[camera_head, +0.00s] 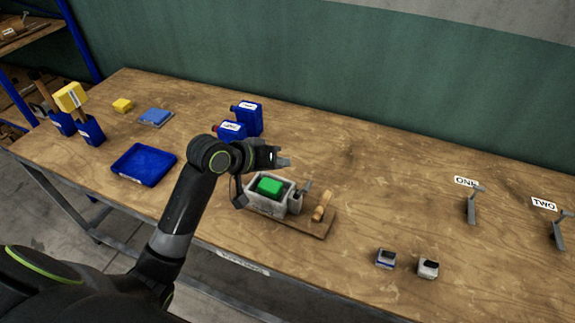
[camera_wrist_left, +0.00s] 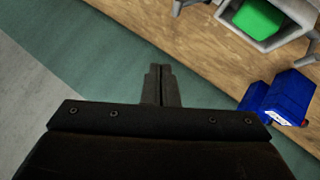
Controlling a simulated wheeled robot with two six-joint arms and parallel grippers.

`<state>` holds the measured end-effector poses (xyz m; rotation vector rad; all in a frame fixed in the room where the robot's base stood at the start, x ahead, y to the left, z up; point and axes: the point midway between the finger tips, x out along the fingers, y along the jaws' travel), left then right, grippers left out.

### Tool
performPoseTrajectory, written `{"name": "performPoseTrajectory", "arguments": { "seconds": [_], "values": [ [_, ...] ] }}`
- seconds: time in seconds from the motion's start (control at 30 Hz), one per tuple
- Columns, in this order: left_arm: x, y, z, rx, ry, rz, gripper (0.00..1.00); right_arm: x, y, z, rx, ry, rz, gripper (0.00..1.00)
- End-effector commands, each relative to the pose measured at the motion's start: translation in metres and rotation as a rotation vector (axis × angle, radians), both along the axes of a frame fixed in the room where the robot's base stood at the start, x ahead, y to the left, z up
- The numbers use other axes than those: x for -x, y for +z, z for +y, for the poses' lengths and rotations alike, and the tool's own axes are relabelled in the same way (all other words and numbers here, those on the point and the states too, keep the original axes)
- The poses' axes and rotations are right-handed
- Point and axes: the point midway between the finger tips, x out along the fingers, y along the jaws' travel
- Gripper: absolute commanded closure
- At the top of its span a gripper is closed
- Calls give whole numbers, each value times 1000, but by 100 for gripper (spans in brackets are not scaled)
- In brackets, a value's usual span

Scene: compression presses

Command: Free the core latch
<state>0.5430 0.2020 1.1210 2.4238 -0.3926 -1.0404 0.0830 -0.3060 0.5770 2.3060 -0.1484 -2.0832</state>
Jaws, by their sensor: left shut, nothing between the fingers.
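A grey open-topped box (camera_head: 283,204) holds a green block (camera_head: 269,187) and stands on a wooden board (camera_head: 311,228) near the table's front edge. A grey lever-like part (camera_head: 304,189) is at the box's right side, with a wooden handle (camera_head: 321,208) beside it. Which part is the core latch, I cannot tell for sure. My left gripper (camera_head: 284,160) is shut and empty, above and just behind the box. In the left wrist view, the shut fingers (camera_wrist_left: 160,72) point away from the green block (camera_wrist_left: 260,18) at the top right. My right gripper is not in view.
Two blue containers (camera_head: 248,117) stand behind my left gripper. A blue tray (camera_head: 145,164), a blue pad (camera_head: 156,117) and a yellow block (camera_head: 122,105) are left. Two small grey blocks (camera_head: 428,268) and grey stands by signs ONE (camera_head: 466,182) and TWO (camera_head: 544,203) are right.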

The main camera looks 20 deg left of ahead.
Motion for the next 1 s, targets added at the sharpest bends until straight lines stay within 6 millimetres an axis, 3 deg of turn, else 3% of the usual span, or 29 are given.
{"name": "performPoseTrajectory", "arguments": {
  "seconds": [0.37,0.9,1.0],
  "values": [
    [28,27,12,-3,0,0,100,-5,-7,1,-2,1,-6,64],
    [29,28,12,-1,0,1,100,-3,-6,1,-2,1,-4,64],
    [34,20,14,-15,4,9,100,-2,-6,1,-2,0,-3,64]
  ]
}}
